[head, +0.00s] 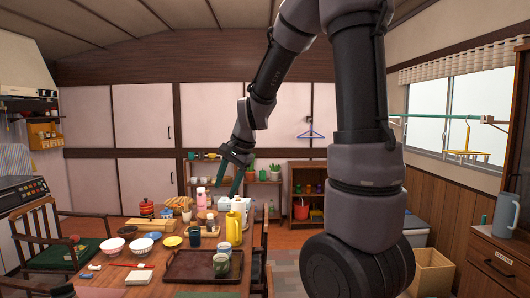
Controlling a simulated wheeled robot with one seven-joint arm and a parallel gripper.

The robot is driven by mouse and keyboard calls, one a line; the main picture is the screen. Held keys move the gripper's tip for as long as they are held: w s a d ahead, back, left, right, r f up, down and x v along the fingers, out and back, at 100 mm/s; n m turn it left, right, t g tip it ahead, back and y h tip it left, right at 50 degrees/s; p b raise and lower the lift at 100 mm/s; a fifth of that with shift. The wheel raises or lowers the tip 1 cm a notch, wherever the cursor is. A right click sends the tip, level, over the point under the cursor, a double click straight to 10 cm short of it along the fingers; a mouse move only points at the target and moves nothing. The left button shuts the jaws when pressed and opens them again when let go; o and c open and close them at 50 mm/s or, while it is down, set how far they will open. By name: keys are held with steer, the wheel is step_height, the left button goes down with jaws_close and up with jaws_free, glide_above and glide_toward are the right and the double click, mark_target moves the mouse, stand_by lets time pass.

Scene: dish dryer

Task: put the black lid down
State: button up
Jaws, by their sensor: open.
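My gripper (228,184) is above the far right part of the dining table (138,257), pointing down with its two dark green fingers apart. I see nothing held between them. Below it stand a pink-white bottle (201,198), a yellow flask (234,228) and a pale appliance or container close together. I cannot make out the black lid for certain; a small dark shape (210,220) shows among these things, but it is too small to tell.
A brown tray (190,270) with two cups lies at the table's near right. Chairs (60,240) flank the table. A shelf with plants is behind.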

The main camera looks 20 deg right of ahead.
steer(key=s+d+r+n+t, duration=0.1)
steer(key=s+d+r+n, duration=0.1)
steer(key=s+r, duration=0.4)
steer(key=s+d+r+n+t, duration=0.2)
steer(key=s+r+n, duration=0.2)
steer(key=s, duration=0.8)
step_height(320, 180, up, 2)
steer(key=shift+s+r+n+h, duration=0.1)
steer(key=shift+s+n+h, duration=0.2)
steer(key=shift+h, duration=0.1)
